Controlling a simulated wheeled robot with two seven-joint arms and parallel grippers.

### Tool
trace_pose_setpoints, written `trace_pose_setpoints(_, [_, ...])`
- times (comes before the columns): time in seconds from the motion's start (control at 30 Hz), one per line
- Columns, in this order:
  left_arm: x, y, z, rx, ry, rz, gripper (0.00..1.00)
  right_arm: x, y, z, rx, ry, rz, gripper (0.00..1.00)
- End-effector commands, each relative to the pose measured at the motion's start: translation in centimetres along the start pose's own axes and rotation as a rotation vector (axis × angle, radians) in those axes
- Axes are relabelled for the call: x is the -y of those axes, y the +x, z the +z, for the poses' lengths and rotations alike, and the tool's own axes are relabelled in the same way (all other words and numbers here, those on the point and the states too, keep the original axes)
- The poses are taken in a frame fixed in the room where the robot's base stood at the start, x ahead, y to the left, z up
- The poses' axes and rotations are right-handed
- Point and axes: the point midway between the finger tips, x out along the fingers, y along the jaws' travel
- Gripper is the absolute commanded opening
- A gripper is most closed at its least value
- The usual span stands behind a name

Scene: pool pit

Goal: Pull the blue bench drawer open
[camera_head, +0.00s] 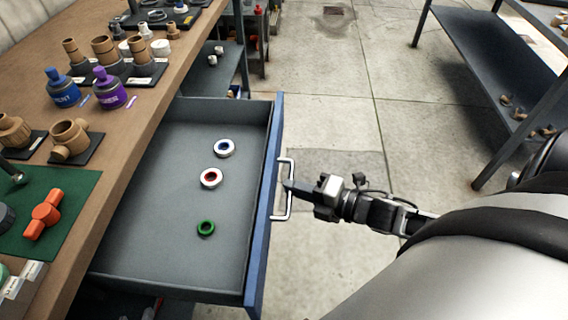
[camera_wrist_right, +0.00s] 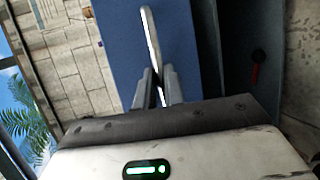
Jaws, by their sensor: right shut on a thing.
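The blue bench drawer (camera_head: 263,210) stands pulled well out from under the wooden bench, its grey inside in full view in the head view. Its blue front also shows in the right wrist view (camera_wrist_right: 120,45). A pale bar handle (camera_head: 287,205) is fixed to the front. My right gripper (camera_head: 291,187) is at the handle, with its fingers closed around the bar. In the right wrist view the handle (camera_wrist_right: 149,40) runs down between the two fingers. My left gripper is in neither view.
Three rings lie in the drawer: white-blue (camera_head: 224,148), white-red (camera_head: 210,178) and green (camera_head: 206,228). The bench top (camera_head: 110,150) holds fittings, two bottles and a green mat (camera_head: 75,200). A metal shelf (camera_head: 480,60) stands at right. Concrete floor (camera_head: 330,110) lies clear between.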

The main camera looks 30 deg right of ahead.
Motion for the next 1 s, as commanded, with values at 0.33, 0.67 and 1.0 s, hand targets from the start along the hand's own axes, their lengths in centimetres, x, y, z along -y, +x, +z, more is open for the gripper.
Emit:
trace_pose_setpoints(0.33, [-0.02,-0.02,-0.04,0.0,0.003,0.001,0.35,0.05,-0.15,0.22,0.004,0.001,-0.001,0.0])
trace_pose_setpoints(0.67, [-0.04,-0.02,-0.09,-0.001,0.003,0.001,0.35,0.04,-0.13,0.16,0.003,0.0,-0.001,0.32])
trace_pose_setpoints(1.0, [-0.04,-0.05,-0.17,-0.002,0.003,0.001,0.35,0.09,-0.66,0.11,0.003,0.001,-0.002,0.32])
